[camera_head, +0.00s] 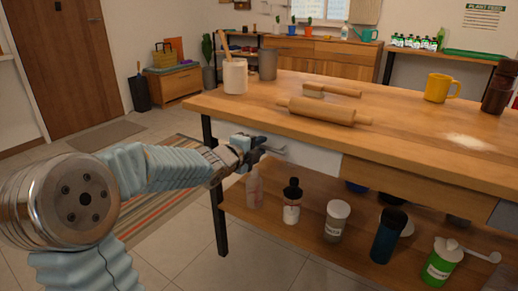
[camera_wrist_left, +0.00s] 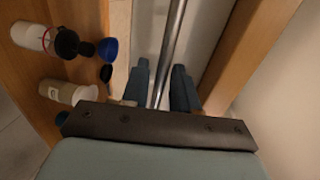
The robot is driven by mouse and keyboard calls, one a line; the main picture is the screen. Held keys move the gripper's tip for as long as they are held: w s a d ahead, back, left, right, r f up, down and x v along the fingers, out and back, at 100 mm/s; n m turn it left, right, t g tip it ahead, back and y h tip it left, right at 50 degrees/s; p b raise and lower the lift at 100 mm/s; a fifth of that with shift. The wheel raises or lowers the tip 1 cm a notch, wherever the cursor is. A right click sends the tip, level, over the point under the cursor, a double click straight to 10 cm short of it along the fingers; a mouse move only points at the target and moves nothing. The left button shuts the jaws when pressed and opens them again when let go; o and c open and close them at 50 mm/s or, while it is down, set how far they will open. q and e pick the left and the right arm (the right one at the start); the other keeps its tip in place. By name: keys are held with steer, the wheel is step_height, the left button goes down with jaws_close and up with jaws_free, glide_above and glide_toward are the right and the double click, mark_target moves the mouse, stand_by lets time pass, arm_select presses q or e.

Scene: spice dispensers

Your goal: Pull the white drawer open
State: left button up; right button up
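The white drawer (camera_head: 316,158) is under the left part of the wooden tabletop, and its front looks flush with the table frame. Its metal bar handle (camera_head: 278,150) sticks out at the front. The drawer front (camera_wrist_left: 204,28) and the handle (camera_wrist_left: 172,45) also show in the left wrist view. My left gripper (camera_head: 262,147) is at the handle. In the left wrist view my left gripper (camera_wrist_left: 162,85) has its two blue fingers apart, one on each side of the bar, with small gaps visible. My right gripper is not in view.
The tabletop (camera_head: 225,105) holds a rolling pin (camera_head: 322,111), a brush, a white crock and a yellow mug (camera_head: 440,88). The lower shelf (camera_head: 265,220) holds several bottles and jars below the drawer. A wooden drawer (camera_head: 425,185) is to the right. Floor is clear in front.

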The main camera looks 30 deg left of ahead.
arm_select(q)
steer(key=shift+w, duration=0.25)
jaws_close()
